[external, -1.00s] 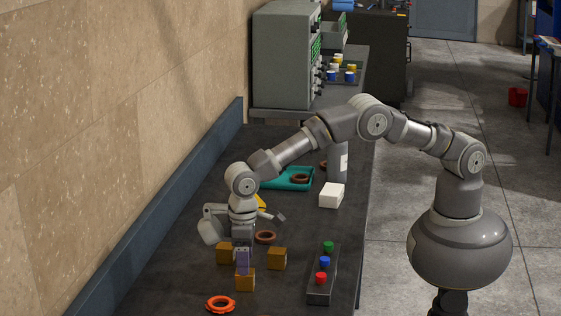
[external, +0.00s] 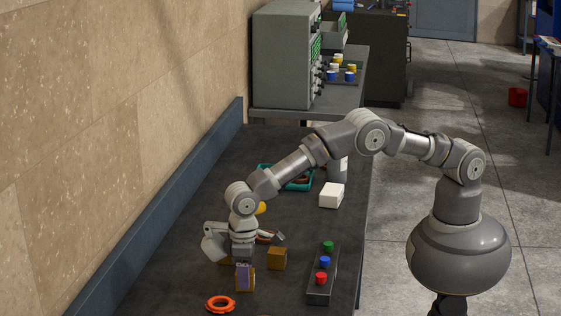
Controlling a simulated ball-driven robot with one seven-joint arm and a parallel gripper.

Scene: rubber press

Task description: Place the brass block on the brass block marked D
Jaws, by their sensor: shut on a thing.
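Three brass blocks are on the dark bench in the external view. My gripper (external: 244,276) points down at the front block (external: 252,279) and is shut on it, with a purple-grey finger across its near face. That block appears to be at bench level; I cannot tell whether it is lifted. A second brass block (external: 277,258) stands just to the right, apart from the gripper. A third block (external: 226,261) is behind and to the left, mostly hidden by my gripper. The letters on the blocks are too small to read, so I cannot tell which is D.
An orange ring (external: 220,304) lies close in front. A dark button box (external: 319,288) with red, blue and green buttons is at right. A white box (external: 332,195) and a teal tray (external: 299,185) are farther back.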

